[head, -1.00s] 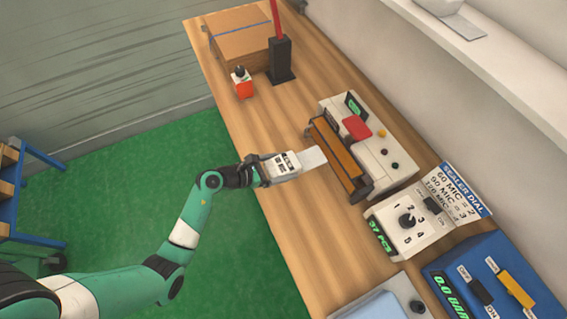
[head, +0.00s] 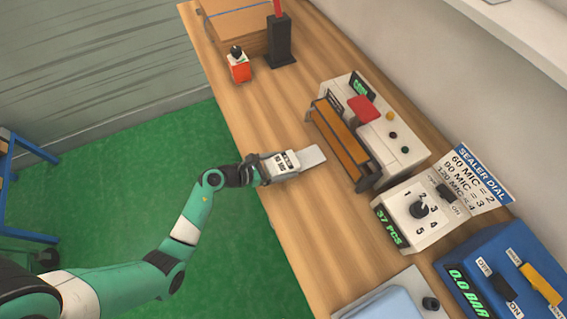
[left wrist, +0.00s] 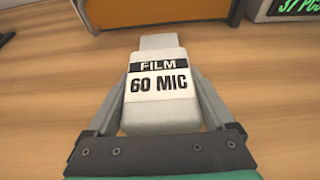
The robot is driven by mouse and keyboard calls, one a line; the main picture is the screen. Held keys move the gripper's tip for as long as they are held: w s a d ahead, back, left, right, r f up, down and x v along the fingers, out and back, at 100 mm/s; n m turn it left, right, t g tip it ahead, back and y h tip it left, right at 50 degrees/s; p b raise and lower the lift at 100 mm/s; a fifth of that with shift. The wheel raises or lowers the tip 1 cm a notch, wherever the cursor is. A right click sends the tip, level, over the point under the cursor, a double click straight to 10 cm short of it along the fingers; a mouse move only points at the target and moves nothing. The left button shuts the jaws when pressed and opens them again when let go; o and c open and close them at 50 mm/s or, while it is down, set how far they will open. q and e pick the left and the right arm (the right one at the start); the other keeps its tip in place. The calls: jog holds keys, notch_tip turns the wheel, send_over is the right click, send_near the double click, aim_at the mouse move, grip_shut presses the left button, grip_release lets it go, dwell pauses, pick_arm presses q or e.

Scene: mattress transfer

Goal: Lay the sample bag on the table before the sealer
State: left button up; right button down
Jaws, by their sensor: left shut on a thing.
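The sample bag (head: 309,157) is a pale, flat piece with a white label. My left gripper (head: 268,168) is shut on it, above the table's (head: 290,205) near edge, with the bag's free end pointing toward the sealer. In the left wrist view the bag (left wrist: 160,105) lies between the fingers and its label reads "FILM 60 MIC". The sealer (head: 392,140), with a brown front bar and a red block, stands apart from the bag, to its right. Whether the bag touches the table is hard to tell. My right gripper is not in view.
A dial box (head: 422,212) and a blue pressure box (head: 505,275) stand right of the sealer. A sign (head: 472,180) lists dial settings. A red-orange bottle (head: 239,68), black holder (head: 279,42) and cardboard box (head: 232,25) stand at the back left. Bare table lies before the sealer.

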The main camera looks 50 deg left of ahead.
pick_arm(q)
jog(key=shift+f+b, duration=0.5)
jog(key=shift+f, duration=0.2)
jog(key=o, duration=1.2)
jog(key=p+v, duration=0.3)
jog(key=v, duration=0.7)
jog(key=shift+s+a+r, duration=0.15)
jog(key=shift+s+r, duration=0.05)
jog(key=shift+s, duration=0.05)
jog(key=shift+s+r, duration=0.1)
jog(key=shift+s, duration=0.35)
